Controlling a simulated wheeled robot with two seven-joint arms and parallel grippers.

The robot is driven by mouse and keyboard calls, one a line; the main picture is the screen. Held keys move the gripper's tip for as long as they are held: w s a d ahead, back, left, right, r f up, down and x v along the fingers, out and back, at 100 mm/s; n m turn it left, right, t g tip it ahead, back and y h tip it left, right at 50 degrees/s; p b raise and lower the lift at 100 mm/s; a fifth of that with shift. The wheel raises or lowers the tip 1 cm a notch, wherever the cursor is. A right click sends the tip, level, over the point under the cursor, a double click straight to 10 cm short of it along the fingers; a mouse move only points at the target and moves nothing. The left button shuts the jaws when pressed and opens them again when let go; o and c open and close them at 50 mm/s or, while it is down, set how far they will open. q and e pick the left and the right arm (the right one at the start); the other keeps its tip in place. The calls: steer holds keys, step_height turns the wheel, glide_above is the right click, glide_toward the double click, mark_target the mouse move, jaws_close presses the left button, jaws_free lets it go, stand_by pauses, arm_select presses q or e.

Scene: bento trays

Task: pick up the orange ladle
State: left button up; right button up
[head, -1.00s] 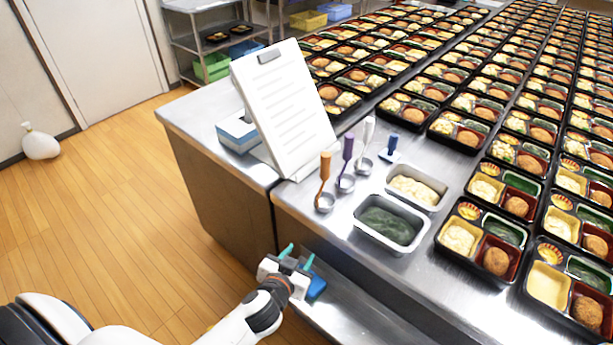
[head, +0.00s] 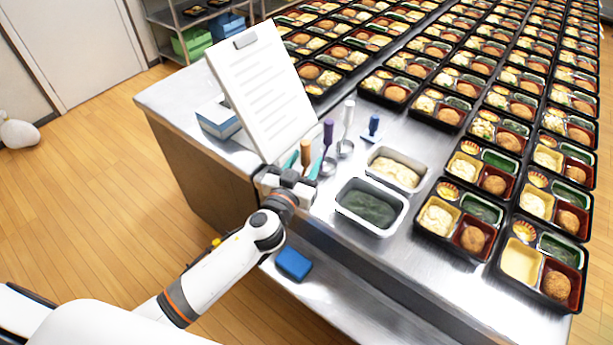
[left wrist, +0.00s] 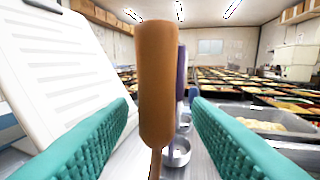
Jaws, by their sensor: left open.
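The orange ladle (head: 305,152) stands upright near the left front of the steel counter, its lower part hidden behind my left gripper (head: 302,166) in the head view. In the left wrist view its orange-brown handle (left wrist: 158,85) rises large and close, between the two teal fingers (left wrist: 158,140). The fingers are open, with a gap on both sides of the handle. My right gripper is not in view.
A purple-handled ladle (head: 328,135) and a white-handled one (head: 348,120) stand just behind. A clipboard (head: 262,90) leans at the left. Metal pans of green (head: 345,212) and pale food (head: 372,160) lie to the right, with many bento trays (head: 420,225) beyond.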

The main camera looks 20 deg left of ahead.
arm_select(q)
steer(key=w, duration=0.2)
steer(key=shift+w+r, duration=0.25)
steer(key=shift+w, duration=0.1)
steer(key=shift+w+f, duration=0.1)
steer(key=shift+w, duration=0.3)
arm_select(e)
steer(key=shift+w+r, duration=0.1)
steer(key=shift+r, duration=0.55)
arm_select(q)
steer(key=shift+s, duration=0.1)
steer(key=shift+c, duration=0.3)
steer(key=shift+c, duration=1.4)
jaws_close()
